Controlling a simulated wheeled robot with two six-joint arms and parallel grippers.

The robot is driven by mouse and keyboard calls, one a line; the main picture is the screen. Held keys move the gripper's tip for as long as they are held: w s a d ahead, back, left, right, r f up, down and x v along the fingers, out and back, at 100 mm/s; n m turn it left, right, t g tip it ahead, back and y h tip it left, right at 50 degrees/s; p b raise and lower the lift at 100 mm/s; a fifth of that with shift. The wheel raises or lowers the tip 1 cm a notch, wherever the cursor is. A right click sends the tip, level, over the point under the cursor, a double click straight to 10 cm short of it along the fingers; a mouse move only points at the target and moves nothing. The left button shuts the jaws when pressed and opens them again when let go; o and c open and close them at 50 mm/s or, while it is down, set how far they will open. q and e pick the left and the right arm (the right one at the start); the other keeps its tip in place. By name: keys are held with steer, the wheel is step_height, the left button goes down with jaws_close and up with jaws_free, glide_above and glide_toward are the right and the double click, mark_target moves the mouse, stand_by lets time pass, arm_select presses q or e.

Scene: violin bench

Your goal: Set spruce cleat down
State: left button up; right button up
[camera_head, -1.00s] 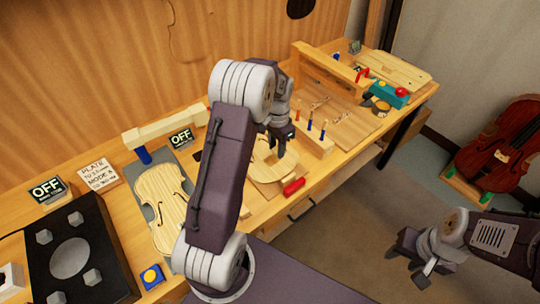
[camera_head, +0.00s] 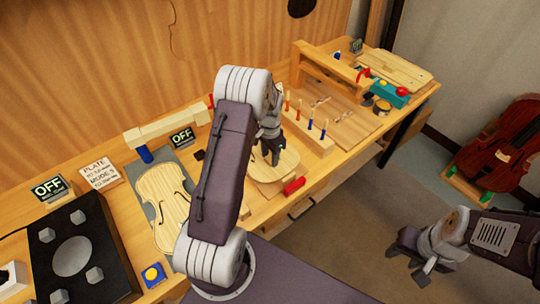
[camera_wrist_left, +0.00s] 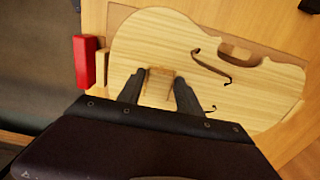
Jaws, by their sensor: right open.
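A pale violin plate (camera_head: 283,168) with f-holes lies on the bench under my left gripper (camera_head: 272,158). In the left wrist view the plate (camera_wrist_left: 245,65) fills the middle. My left gripper (camera_wrist_left: 160,87) reaches down over it, its fingertips on either side of a small wooden cleat (camera_wrist_left: 159,84). The fingers appear to touch both sides of the cleat. The cleat is at or very near the plate's face; I cannot tell if it touches. The cleat is not distinguishable in the head view. My right gripper (camera_head: 424,262) is open and empty, over the floor at the right.
A red clamp-like block (camera_head: 294,185) is at the plate's front edge. A tool rack (camera_head: 310,138) stands to its right. Another violin plate (camera_head: 166,205) lies on a grey mat to the left. A finished violin (camera_head: 505,150) stands beyond the bench at right.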

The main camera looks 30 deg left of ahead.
mark_target(270, 158)
arm_select(q)
steer(key=shift+o, duration=0.2)
steer(key=shift+w+r, duration=0.1)
steer(key=shift+r, duration=0.35)
step_height(270, 158, up, 11)
steer(key=s+d+f+n, duration=0.1)
steer(key=s+d+n, duration=0.1)
steer(key=s+d, duration=0.3)
steer(key=s+d+f+n+t, duration=0.1)
steer(key=s+d, duration=0.5)
steer(key=s, duration=0.6)
steer(key=shift+s+d+f+n+b, duration=0.25)
steer(key=shift+f+n, duration=0.3)
steer(key=shift+n, duration=0.35)
